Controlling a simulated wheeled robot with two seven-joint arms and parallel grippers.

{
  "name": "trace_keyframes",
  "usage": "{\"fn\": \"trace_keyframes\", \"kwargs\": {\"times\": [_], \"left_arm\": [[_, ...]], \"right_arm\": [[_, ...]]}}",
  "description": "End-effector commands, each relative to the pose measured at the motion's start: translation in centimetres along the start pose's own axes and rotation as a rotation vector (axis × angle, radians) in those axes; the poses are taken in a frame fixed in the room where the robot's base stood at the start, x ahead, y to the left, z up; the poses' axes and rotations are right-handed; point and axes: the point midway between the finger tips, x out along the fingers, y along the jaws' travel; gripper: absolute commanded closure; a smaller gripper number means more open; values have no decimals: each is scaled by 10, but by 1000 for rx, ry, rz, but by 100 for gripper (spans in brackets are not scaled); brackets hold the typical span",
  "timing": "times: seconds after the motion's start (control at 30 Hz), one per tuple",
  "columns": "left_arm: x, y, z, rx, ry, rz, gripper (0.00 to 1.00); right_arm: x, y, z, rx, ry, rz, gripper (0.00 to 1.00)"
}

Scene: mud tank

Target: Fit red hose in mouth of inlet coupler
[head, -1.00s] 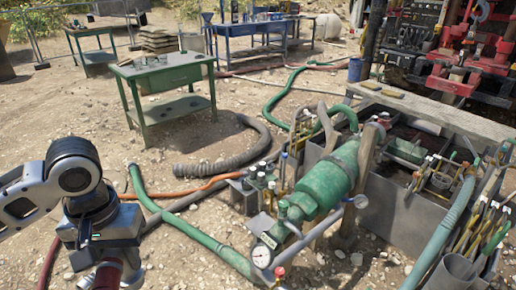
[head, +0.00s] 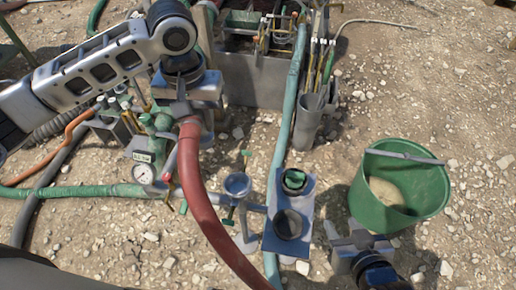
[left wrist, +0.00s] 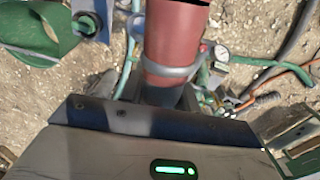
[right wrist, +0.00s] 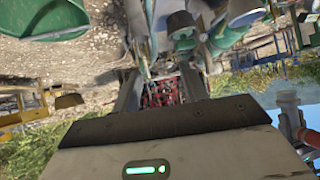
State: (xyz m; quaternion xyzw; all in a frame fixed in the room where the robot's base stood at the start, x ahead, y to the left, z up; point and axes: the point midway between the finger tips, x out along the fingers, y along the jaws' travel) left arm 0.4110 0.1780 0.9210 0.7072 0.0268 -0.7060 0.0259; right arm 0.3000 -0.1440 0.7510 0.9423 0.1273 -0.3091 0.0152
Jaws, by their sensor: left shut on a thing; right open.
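The thick red hose (head: 205,200) hangs from my left gripper (head: 182,112) and curves down to the bottom edge of the head view. In the left wrist view, the hose (left wrist: 175,35) shows close up with a grey band around it, and my left gripper is shut on it. The likely inlet coupler is a blue-grey plate (head: 270,242) with a dark round mouth (head: 289,224), right of the hose and apart from it. My right gripper (head: 357,238) is open and empty, right of that plate. The right wrist view shows its spread fingers (right wrist: 160,90).
A green bucket (head: 425,205) with pale contents stands at right, close to my right gripper. A green-capped fitting (head: 293,180) sits behind the mouth. A pale green pipe (head: 285,110), a valve post (head: 237,185) and a pressure gauge (head: 143,173) stand nearby. Gravel at far right is open.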

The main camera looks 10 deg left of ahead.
Motion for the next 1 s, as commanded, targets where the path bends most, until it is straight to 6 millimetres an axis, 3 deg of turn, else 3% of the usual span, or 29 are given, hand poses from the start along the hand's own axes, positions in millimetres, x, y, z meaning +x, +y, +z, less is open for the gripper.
{"fn": "trace_keyframes", "kwargs": {"times": [0.03, 0.17, 0.3, 0.4, 0.8, 1.0], "left_arm": [[7, 12, -7, -41, -14, 3, 100], [52, 35, -20, -162, -19, -1, 100], [98, 51, -15, -247, -16, -3, 100], [119, 57, -10, -275, -10, -5, 100], [158, 58, -9, -285, -1, -6, 100], [159, 58, -9, -285, -2, -5, 100]], "right_arm": [[-9, 0, -13, 0, 1, 2, 57], [-14, 5, -15, -3, -16, 21, 57], [-20, 8, -17, -6, -29, 30, 57], [-21, 9, -16, -7, -33, 34, 57], [-7, 7, -3, -7, -21, 24, 57], [-8, 5, -6, -5, -20, 19, 57]]}}
